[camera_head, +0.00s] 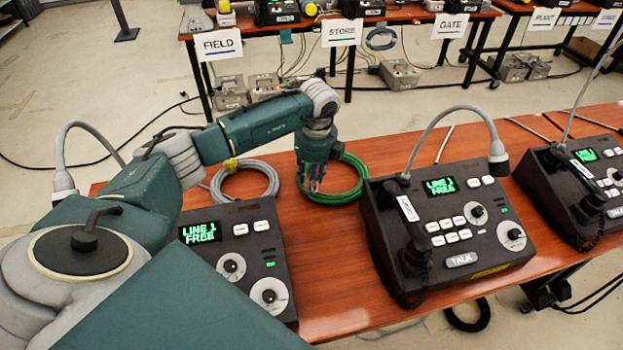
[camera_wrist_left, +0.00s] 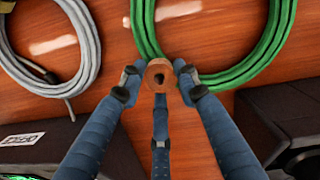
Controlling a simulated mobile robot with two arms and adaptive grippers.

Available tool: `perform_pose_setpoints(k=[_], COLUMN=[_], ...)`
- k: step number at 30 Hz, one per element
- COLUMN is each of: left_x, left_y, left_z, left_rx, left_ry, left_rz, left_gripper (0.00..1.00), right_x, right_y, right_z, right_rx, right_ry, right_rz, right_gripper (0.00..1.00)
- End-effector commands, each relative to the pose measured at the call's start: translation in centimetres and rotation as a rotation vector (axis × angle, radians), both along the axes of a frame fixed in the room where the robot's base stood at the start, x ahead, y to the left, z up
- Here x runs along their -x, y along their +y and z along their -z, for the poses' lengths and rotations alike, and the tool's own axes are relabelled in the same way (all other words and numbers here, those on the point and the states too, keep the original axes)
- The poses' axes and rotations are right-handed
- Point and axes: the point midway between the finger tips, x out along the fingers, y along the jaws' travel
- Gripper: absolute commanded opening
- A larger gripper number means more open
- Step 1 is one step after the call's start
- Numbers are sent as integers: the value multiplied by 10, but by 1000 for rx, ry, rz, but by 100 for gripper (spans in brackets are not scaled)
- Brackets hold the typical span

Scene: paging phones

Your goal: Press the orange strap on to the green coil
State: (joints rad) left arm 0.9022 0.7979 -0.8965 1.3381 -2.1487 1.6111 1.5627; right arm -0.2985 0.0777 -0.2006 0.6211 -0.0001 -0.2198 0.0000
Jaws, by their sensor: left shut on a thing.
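The green coil (camera_head: 364,178) lies on the wooden table between two phone consoles; it also shows at the top of the left wrist view (camera_wrist_left: 226,76). My left gripper (camera_head: 314,186) points down at the left part of the coil. In the left wrist view its fingers (camera_wrist_left: 160,82) are shut on a small orange-brown round piece with a dark hole (camera_wrist_left: 160,70), which looks like the orange strap. The piece overlaps the coil's near edge in that view; I cannot tell whether they touch. The strap is not clear in the head view. My right gripper is out of view.
A grey coil (camera_head: 273,179) lies left of the green one. A console (camera_head: 262,266) stands in front, partly behind my left arm. Tables with FIELD, STORE and GATE signs stand behind.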

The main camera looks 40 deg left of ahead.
Motion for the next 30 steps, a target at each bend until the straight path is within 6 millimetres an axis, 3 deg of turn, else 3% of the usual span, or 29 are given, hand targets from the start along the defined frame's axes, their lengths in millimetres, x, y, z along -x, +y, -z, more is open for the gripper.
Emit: perform_pose_setpoints(k=[30], left_x=[1], left_y=[0], left_z=[8], left_rx=[0], left_ry=[2], left_rz=[1], left_gripper=[19], right_x=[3], right_y=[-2], right_z=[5], right_rx=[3], right_ry=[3], right_rz=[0], right_gripper=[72])
